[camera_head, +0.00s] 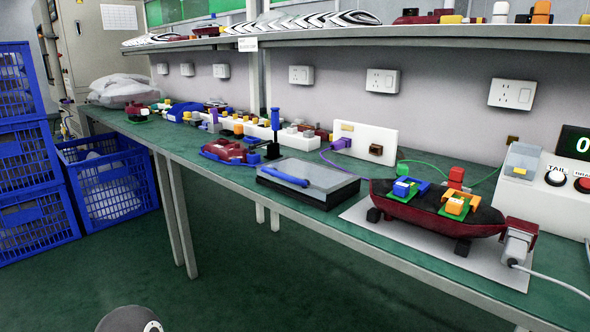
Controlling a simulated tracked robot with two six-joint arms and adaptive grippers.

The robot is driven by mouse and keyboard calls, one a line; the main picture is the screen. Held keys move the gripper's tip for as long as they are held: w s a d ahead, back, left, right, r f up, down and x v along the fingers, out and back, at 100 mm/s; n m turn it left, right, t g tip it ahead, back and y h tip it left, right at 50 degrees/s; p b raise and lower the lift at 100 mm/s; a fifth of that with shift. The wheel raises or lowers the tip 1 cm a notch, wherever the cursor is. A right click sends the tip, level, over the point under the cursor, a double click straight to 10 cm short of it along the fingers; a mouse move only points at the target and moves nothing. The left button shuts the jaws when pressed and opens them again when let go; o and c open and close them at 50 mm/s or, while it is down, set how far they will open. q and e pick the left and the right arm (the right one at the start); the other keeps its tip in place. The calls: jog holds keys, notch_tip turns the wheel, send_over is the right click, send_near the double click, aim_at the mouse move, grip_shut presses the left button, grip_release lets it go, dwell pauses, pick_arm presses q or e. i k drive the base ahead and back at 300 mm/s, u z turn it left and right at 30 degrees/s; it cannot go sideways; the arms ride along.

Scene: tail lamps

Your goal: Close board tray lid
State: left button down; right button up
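The board tray (330,195) is a flat, dark-sided box on the green bench near the middle of the view. A flat pale grey lid (318,174) lies over its top, with a blue bar handle (285,177) along the front left. The lid looks level, but I cannot tell whether it is fully seated. What is inside the tray is hidden. Neither of my grippers is in view. Only a round grey part, probably of my own arm, shows at the bottom edge.
Right of the tray, a dark red tail lamp (400,207) with small boards sits on a grey plate (500,270). A blue-handled tool (275,125) stands behind the tray. A red part (228,150) lies to its left. A shelf (400,38) overhangs the bench (225,177).

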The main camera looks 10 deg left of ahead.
aim_at(293, 171)
jog(key=u, duration=0.75)
jog(key=i, duration=0.15)
jog(key=z, duration=2.4)
jog(key=k, duration=1.25)
jog(key=u, duration=1.15)
jog(key=i, duration=1.1)
jog(key=z, duration=0.3)
